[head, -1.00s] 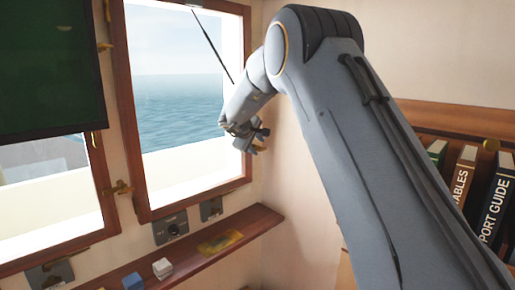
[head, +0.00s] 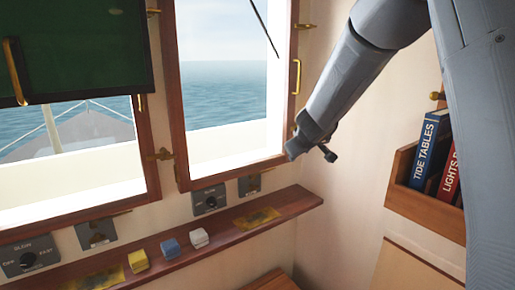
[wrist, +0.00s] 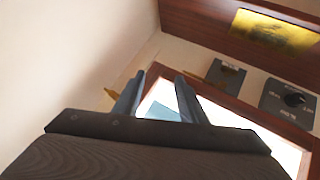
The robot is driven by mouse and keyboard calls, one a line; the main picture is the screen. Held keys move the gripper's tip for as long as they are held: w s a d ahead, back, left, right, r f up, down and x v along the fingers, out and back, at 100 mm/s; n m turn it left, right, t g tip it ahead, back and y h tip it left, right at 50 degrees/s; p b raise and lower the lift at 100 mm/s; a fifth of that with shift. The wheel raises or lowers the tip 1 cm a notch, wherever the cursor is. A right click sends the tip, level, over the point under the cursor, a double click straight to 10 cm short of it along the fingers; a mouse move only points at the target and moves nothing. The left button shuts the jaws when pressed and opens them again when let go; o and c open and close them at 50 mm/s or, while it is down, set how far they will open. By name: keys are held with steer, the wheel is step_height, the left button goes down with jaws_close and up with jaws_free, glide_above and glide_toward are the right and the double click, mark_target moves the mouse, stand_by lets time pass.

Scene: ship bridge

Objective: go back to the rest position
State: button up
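My gripper (wrist: 157,97) shows in the wrist view with its two fingers apart and nothing between them. In the head view my arm comes down from the upper right, and its end is in front of the wall corner, just right of the open window. The fingers are small and hard to make out there. The gripper appears clear of the window frame (head: 178,110) and the shelf (head: 240,228).
Below the windows, a narrow wooden shelf holds a yellow block (head: 138,261), a blue block (head: 170,248) and a white block (head: 199,238). A book rack (head: 425,208) stands at the right. A green panel (head: 85,50) with a brass handle hangs upper left.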

steer(key=s+d+f+m+g+b, duration=0.1)
steer(key=s+f, duration=0.5)
steer(key=s, duration=0.6)
steer(key=s+d+f+m+g+b, duration=0.2)
steer(key=s+f+g, duration=0.3)
steer(key=s, duration=0.7)
steer(key=s+d+f+m+g+b, duration=0.1)
steer(key=s+d+f+m+g, duration=0.1)
steer(key=s+f, duration=0.6)
steer(key=s+m+g, duration=0.1)
steer(key=s, duration=0.4)
steer(key=shift+o, duration=0.5)
